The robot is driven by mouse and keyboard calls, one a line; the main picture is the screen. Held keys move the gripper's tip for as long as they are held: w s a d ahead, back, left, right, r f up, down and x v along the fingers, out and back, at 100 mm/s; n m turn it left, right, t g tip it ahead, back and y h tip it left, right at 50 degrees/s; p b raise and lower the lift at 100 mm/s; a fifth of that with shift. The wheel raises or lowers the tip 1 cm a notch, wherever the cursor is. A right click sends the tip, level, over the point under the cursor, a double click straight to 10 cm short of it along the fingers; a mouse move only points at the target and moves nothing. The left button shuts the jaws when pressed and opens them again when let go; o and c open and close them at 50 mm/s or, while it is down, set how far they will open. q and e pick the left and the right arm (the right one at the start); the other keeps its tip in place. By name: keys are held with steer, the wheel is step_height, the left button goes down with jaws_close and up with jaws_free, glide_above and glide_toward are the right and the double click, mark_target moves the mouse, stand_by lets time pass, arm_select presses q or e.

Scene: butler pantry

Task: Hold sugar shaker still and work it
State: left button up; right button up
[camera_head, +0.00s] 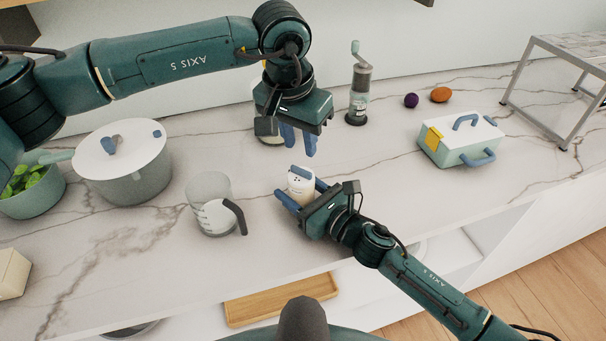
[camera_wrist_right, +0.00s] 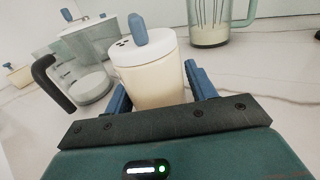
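The sugar shaker (camera_head: 300,183) is a small white pot with a dotted face and a blue lever on its lid. It stands upright on the marble counter, and it shows large in the right wrist view (camera_wrist_right: 150,78).
A glass jug (camera_head: 211,207) stands left of the shaker. A lidded pot (camera_head: 124,170) is further left. A grinder (camera_head: 359,92) stands behind, and a lidded box (camera_head: 460,140) is to the right. Another glass vessel is partly hidden behind my left gripper. The counter's front edge runs near my right arm.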

steer(key=o, duration=0.3)
steer(key=shift+r, duration=0.15)
